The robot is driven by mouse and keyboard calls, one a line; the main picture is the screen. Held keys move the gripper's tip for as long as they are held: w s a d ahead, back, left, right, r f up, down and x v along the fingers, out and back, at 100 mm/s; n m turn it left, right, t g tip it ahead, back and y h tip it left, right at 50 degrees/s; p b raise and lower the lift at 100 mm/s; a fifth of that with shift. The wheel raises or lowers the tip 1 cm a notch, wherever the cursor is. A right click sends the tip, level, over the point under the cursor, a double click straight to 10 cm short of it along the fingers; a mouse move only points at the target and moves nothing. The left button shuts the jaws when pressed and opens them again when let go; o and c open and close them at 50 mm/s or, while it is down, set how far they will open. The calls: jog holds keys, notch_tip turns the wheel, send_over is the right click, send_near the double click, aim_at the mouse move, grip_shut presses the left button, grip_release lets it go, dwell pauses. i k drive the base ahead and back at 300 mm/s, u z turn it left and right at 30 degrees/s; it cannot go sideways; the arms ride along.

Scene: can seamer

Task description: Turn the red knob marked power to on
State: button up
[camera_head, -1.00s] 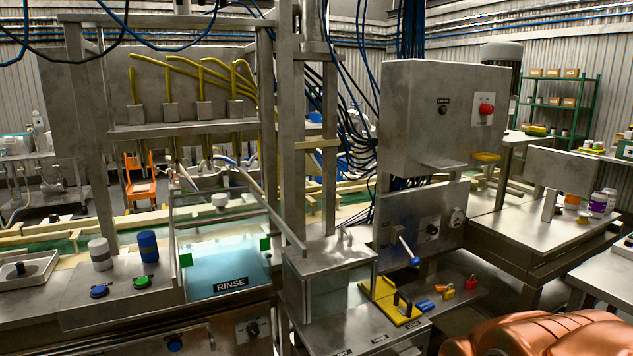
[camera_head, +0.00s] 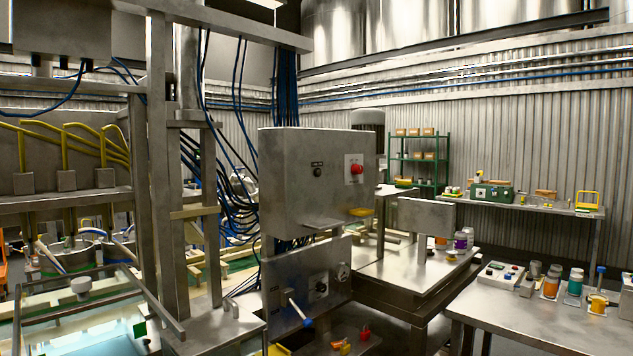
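A red knob (camera_head: 357,169) sits on a small pale plate at the upper right of the front of a grey metal control box (camera_head: 285,185), in the middle of the head view. The lettering by it is too small to read, and I cannot tell which way the knob is set. A small black knob (camera_head: 317,172) is to its left on the same face. My gripper is not in view, so its place relative to the red knob does not show.
Below the box is a lower panel (camera_head: 275,283) with a blue-ended lever (camera_head: 299,308) and a gauge. A steel table (camera_head: 530,318) with bottles stands at the right. A rinse tank's frame (camera_head: 60,290) fills the lower left. A green shelf (camera_head: 420,147) stands behind.

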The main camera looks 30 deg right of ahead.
aim_at(355, 169)
jog(key=k, duration=1)
jog(key=z, duration=1.05)
jog(key=i, duration=1.75)
jog(key=u, duration=0.65)
